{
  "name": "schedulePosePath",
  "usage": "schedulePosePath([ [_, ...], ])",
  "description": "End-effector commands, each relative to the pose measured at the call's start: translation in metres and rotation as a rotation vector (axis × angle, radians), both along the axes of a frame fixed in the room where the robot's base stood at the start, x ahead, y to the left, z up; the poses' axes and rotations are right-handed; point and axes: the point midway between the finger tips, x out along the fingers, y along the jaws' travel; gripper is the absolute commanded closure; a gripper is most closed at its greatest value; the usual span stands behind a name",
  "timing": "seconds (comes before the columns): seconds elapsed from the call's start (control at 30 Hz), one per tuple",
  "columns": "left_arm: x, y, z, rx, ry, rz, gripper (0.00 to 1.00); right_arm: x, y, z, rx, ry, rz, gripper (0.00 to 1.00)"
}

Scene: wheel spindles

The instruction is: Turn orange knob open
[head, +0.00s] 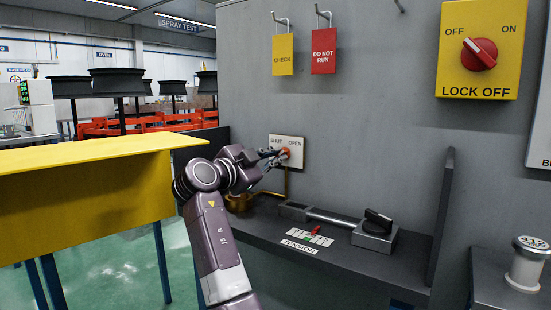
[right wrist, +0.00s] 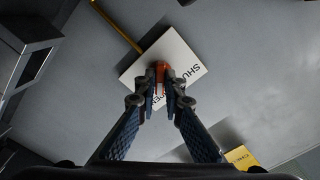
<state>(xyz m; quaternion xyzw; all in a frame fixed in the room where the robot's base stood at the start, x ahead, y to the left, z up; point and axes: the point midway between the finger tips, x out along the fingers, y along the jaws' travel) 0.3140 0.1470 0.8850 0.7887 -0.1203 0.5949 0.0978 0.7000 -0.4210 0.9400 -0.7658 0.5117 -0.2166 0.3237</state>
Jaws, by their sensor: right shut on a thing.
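The orange knob (head: 285,152) sits on a white plate (head: 290,141) marked SHUT and OPEN on the grey wall. My right gripper (head: 276,156) reaches the plate from the left and front. In the right wrist view, my gripper's fingertips (right wrist: 161,88) are closed around the orange knob (right wrist: 160,70), with the white plate (right wrist: 150,70) behind it. The fingers cover part of the plate's lettering and most of the knob, so its exact turn is hard to tell. My left gripper is not in view.
Below the plate is a dark shelf (head: 350,254) with a tension device (head: 374,234) and brass piping (head: 286,183). A yellow-topped table (head: 85,185) stands at left. A yellow lock-off panel (head: 482,50) and hanging yellow and red tags (head: 323,51) are above.

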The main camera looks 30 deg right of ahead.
Motion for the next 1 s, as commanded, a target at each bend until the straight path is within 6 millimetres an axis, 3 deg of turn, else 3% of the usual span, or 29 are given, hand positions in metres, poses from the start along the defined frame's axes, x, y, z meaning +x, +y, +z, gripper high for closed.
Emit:
schedulePosePath([
  [0.23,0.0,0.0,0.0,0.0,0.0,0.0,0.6,0.0,0.0,-0.002,0.004,0.001,0.0,1.0],
  [0.3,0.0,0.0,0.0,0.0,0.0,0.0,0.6,0.0,0.0,-0.002,0.004,0.001,0.0,0.86],
  [0.43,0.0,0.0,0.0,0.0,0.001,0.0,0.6,0.0,0.0,-0.001,0.003,0.0,0.0,0.74],
  [0.77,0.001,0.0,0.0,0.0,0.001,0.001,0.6,-0.001,0.005,0.0,0.002,0.0,0.001,0.74],
  [1.0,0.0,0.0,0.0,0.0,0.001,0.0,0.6,-0.016,0.042,-0.001,0.002,0.0,0.004,0.74],
])
